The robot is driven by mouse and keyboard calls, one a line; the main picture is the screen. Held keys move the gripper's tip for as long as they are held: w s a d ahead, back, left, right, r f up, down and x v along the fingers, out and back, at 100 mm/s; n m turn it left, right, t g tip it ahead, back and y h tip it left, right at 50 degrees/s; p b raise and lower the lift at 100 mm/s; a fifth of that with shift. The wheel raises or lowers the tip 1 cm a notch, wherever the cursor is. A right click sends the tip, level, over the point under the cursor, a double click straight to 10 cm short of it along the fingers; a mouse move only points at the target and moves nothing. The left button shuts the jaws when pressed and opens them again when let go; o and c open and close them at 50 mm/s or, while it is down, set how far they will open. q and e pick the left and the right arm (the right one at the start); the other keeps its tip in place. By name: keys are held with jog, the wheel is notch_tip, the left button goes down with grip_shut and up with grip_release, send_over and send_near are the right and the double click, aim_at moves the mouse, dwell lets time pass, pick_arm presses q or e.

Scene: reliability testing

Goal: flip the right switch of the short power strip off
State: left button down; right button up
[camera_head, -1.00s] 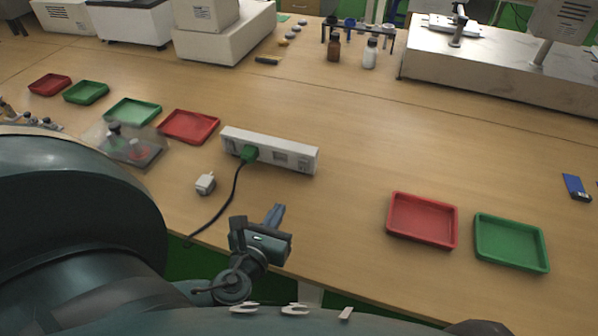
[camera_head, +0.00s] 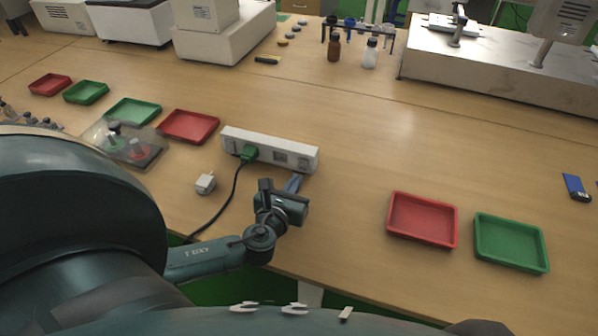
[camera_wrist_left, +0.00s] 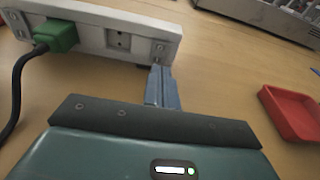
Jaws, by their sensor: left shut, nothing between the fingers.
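The short power strip (camera_head: 268,150) is white and stands on the table, with a green plug (camera_head: 249,154) and black cable in its left part. In the left wrist view the strip (camera_wrist_left: 95,22) crosses the top left, with a socket and a small switch (camera_wrist_left: 160,50) at its right end. My left gripper (camera_head: 294,183) is shut and empty, its blue fingertips just in front of the strip's right end. In the left wrist view the fingertips (camera_wrist_left: 161,72) appear right below that switch; I cannot tell whether they touch it. My right gripper is not in view.
A white adapter (camera_head: 205,184) lies in front of the strip. A red tray (camera_head: 423,241) and a green tray (camera_head: 511,268) stand to the right. A clear box (camera_head: 150,160) is at the left.

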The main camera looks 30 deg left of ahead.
aim_at(303, 164)
pick_arm(q)
jog(key=shift+w+a+r, duration=0.15)
jog(key=shift+w+a, duration=0.05)
jog(key=shift+w, duration=0.65)
jog(key=shift+w+a+r, duration=0.1)
jog(key=shift+w+a, duration=0.05)
jog(key=shift+w, duration=0.65)
jog(key=shift+w+a+r+p, duration=0.1)
jog(key=shift+w+r+p, duration=0.2)
jog(key=shift+p, duration=0.25)
jog(key=shift+f, duration=0.1)
